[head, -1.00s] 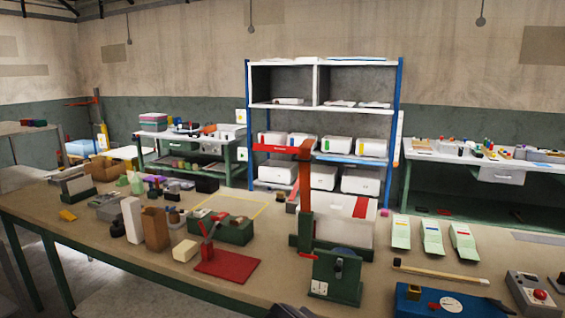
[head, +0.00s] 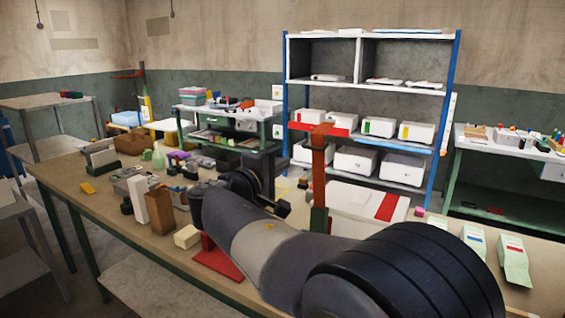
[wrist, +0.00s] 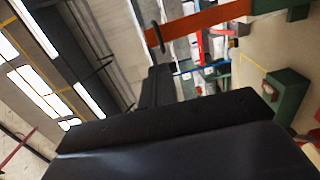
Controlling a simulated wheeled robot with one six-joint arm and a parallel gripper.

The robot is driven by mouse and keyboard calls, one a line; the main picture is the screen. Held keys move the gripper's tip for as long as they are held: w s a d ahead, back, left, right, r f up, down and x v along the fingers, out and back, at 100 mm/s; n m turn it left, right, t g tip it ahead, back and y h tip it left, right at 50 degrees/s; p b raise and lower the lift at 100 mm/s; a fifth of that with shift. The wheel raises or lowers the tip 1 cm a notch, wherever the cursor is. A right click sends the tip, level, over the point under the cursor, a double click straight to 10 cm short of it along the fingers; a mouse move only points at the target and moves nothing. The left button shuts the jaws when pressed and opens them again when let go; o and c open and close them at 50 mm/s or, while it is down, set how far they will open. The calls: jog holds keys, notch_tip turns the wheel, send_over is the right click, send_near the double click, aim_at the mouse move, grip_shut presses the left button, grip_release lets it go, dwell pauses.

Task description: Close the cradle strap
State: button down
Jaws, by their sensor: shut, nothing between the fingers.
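My gripper (wrist: 157,84) shows in the wrist view as two dark fingers together, shut and empty. In the head view my arm reaches across the bench, and its dark wrist end is near the middle of the bench. The arm hides the green block where the cradle and strap may be, so I cannot tell how the strap stands. In the wrist view a green block (wrist: 286,96) is to the right of my fingers, apart from them. I cannot tell whether it is the cradle.
An orange-red upright bar (head: 318,160) of a press stands just right of my wrist. A red-orange bar (wrist: 205,27) crosses above my fingers in the wrist view.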

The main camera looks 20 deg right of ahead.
aim_at(311, 148)
jog(key=p+x, duration=0.3)
jog(key=x, duration=0.7)
jog(key=shift+d, duration=0.15)
jog(key=shift+w+d+f, duration=0.15)
jog(key=shift+w+d, duration=0.2)
jog(key=shift+d, duration=0.15)
